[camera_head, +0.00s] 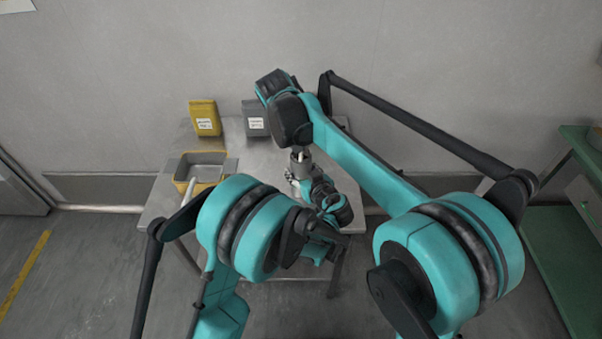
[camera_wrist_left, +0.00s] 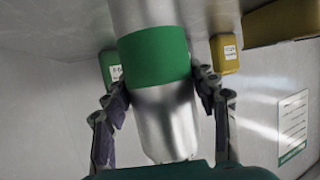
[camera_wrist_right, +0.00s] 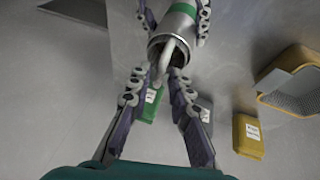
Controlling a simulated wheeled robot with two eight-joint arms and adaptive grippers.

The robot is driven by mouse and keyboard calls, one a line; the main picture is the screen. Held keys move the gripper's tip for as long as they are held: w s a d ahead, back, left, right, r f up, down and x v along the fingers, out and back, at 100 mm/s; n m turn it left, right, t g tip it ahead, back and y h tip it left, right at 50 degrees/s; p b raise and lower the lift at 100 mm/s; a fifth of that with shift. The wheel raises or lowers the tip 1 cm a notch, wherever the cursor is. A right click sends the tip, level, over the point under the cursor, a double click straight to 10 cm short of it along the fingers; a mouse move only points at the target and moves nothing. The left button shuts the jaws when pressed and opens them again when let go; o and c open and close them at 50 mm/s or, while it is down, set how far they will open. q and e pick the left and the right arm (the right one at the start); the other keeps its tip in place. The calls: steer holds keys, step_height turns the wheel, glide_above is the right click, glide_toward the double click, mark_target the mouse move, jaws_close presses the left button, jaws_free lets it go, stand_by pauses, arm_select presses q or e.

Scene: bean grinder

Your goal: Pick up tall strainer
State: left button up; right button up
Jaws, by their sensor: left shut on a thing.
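The tall strainer appears to be a metal cylinder with a green band (camera_wrist_left: 160,60). In the left wrist view it lies lengthwise between the fingers of my left gripper (camera_wrist_left: 163,82), which is shut on it at and below the band. The cylinder also shows in the right wrist view (camera_wrist_right: 176,28), its open end facing that camera, with a curved pale metal piece (camera_wrist_right: 168,52) at the mouth. My right gripper (camera_wrist_right: 161,72) has its fingers apart, close to this piece; whether they touch it is unclear. In the head view both grippers meet above the table, and the arms hide most of the cylinder.
A green bench (camera_head: 548,235) stands at the far right.

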steer(key=shift+x, duration=1.35)
jaws_close()
step_height(320, 180, up, 18)
arm_select(q)
steer(key=o, duration=1.4)
